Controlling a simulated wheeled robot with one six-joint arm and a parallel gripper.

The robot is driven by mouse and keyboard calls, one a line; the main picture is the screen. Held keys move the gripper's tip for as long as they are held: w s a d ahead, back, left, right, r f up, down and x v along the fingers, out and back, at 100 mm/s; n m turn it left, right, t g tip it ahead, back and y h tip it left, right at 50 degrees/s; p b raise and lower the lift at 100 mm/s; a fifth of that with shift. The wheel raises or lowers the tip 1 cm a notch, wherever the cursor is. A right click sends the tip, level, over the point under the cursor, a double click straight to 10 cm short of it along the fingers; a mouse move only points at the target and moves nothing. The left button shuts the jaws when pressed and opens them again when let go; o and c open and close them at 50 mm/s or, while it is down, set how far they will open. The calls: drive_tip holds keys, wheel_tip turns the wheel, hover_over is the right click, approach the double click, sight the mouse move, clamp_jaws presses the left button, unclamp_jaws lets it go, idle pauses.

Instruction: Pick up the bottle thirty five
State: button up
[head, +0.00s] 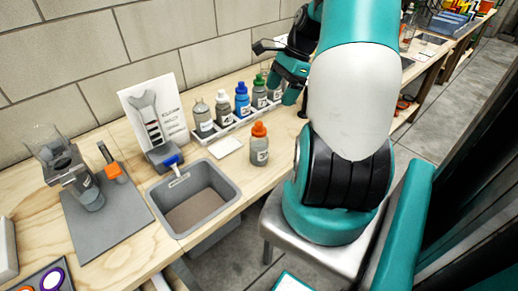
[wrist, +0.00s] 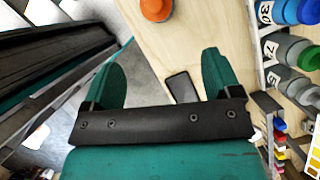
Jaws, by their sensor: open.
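No label reading 35 is clear in either view. A bottle with an orange cap (head: 259,145) stands alone on the bench in front of the bottle tray; its label is too small to read surely. Its cap (wrist: 157,9) shows at the top edge of the wrist view. My gripper (wrist: 162,75) is open and empty, with the orange cap beyond its fingertips. In the head view my gripper is partly hidden by my arm, near the right end of the bottle row.
A tray (head: 225,131) holds several numbered bottles, including a blue-capped one (head: 242,103) marked 30 in the wrist view and a green-capped one (head: 260,94). A grey bin (head: 168,221) sits left of the orange-capped bottle. A white card (head: 225,147) lies between tray and bin.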

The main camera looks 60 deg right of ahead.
sight(263, 128)
drive_tip(key=x, duration=0.8)
drive_tip(key=shift+a+f+p, duration=0.1)
drive_tip(key=shift+f+p, duration=0.15)
drive_tip(key=shift+p, duration=0.05)
drive_tip(key=x, duration=0.2)
drive_tip(key=p+x, duration=0.1)
drive_tip(key=x, duration=0.1)
drive_tip(key=shift+a, duration=0.35)
drive_tip(key=shift+w+a+f, duration=0.1)
drive_tip(key=shift+f, duration=0.35)
drive_tip(key=c, duration=1.4)
drive_tip(key=shift+r, duration=0.1)
